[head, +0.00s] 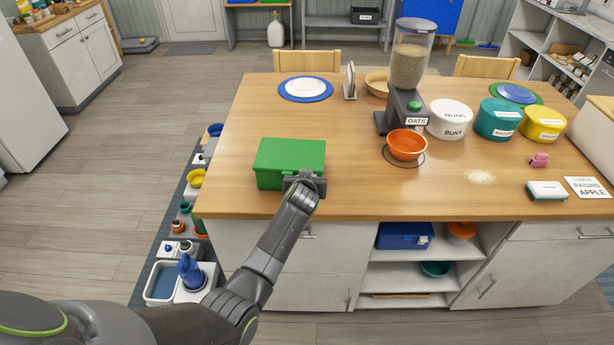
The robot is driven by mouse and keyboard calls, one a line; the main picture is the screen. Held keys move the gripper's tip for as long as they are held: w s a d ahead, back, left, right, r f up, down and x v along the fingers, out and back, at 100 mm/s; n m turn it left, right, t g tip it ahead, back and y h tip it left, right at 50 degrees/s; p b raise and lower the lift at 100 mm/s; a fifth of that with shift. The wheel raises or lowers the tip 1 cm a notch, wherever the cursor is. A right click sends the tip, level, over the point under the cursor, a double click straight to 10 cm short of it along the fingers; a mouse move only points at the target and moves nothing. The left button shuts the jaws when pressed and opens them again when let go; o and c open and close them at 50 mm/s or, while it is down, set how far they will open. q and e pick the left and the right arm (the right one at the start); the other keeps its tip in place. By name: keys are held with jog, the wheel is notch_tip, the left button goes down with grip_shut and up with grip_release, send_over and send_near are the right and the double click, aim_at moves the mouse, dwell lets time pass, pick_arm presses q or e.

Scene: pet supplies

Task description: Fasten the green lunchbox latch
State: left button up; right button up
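The green lunchbox (288,158) sits on the wooden table near its front left part, and its lid looks down. My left gripper (304,181) is at the lunchbox's front right corner, against or just in front of its front face. The gripper and wrist cover that part of the front, and I cannot see the latch. The fingers are too small and hidden to tell whether they are open or shut. My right gripper is not in view.
An oats dispenser (408,65) stands behind an orange bowl (406,145) right of the lunchbox. White (449,121), teal (498,119) and yellow (543,124) tubs stand farther right. A blue plate (305,90) lies behind. The tabletop around the lunchbox is clear.

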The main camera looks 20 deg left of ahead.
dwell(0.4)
pick_arm(q)
jog(key=o, duration=0.9)
jog(key=shift+o, duration=0.5)
